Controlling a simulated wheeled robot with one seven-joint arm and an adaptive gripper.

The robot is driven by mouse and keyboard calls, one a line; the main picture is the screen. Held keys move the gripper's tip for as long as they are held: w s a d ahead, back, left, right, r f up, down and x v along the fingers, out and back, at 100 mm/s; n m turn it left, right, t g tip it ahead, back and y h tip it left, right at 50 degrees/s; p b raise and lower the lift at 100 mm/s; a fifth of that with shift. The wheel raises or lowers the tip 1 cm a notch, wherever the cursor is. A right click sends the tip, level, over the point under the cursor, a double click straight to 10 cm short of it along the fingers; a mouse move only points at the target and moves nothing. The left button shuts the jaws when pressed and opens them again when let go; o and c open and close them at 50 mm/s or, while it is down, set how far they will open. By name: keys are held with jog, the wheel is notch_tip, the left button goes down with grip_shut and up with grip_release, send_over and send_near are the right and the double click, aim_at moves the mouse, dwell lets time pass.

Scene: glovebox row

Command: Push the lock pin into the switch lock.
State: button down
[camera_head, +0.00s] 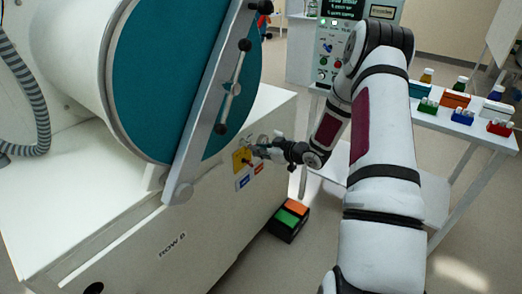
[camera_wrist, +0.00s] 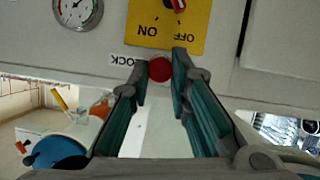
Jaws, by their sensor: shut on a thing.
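The yellow switch plate (camera_wrist: 158,33), marked ON and OFF, is on the cabinet front with a red and black switch knob (camera_wrist: 177,5) at the top of the wrist view. Below it, beside a partly covered label reading "OCK", is the round red end of the lock pin (camera_wrist: 160,69). My gripper (camera_wrist: 160,74) has its two fingertips closed on either side of the red end. How deep the pin sits in the lock is hidden. In the head view the yellow plate (camera_head: 240,161) is small, with my gripper (camera_head: 264,153) at its right side.
A pressure gauge (camera_wrist: 77,11) is left of the plate. The big teal round door (camera_head: 165,75) with its grey bar (camera_head: 215,95) stands left of my arm. A green and orange pedal box (camera_head: 288,219) is on the floor. A side table (camera_head: 450,127) with bottles and boxes is right.

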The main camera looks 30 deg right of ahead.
jog(key=c, duration=1.4)
grip_release()
jog(key=v, duration=1.2)
